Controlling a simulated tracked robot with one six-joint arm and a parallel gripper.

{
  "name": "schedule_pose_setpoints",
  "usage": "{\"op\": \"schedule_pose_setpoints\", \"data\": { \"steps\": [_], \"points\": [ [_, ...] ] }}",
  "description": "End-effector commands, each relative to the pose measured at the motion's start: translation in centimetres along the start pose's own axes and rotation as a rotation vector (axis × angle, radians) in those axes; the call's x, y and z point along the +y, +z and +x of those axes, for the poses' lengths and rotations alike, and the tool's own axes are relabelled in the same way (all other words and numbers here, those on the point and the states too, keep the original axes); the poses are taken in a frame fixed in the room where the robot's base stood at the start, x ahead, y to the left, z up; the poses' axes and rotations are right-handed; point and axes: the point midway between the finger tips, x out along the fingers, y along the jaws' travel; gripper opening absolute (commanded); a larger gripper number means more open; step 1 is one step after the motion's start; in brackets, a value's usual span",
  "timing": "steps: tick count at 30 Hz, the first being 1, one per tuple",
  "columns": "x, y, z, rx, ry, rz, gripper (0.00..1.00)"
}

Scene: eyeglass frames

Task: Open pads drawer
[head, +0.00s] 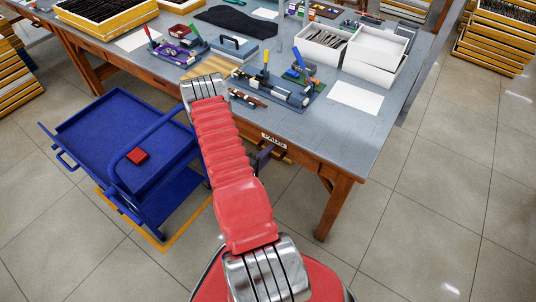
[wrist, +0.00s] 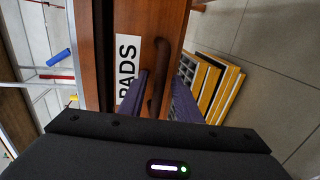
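The pads drawer has a reddish-brown wooden front (wrist: 150,18) with a white PADS label (wrist: 127,65). The label also shows small under the bench edge in the head view (head: 273,140). A dark brown bar handle (wrist: 161,48) stands on the drawer front. My gripper (wrist: 160,76) is open, with its two purple fingers on either side of the handle's near part. I cannot tell whether the fingers touch the handle. In the head view my arm hides most of the gripper. I cannot tell whether the drawer is fully shut.
The grey-topped workbench (head: 340,134) carries tools, white boxes (head: 376,54) and trays. Its wooden leg (head: 333,208) stands right of my arm.

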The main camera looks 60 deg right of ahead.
Motion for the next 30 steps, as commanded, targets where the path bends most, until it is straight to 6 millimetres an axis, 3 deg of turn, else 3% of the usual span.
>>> {"op": "schedule_pose_setpoints", "data": {
  "steps": [7, 20, 30],
  "points": [
    [0.00, -0.02, 0.03, 0.000, 0.000, 0.000, 0.31],
    [-0.02, -0.02, 0.01, 0.000, -0.001, 0.000, 0.01],
    [-0.12, -0.01, 0.00, 0.001, -0.003, 0.000, 0.00]
  ]
}}
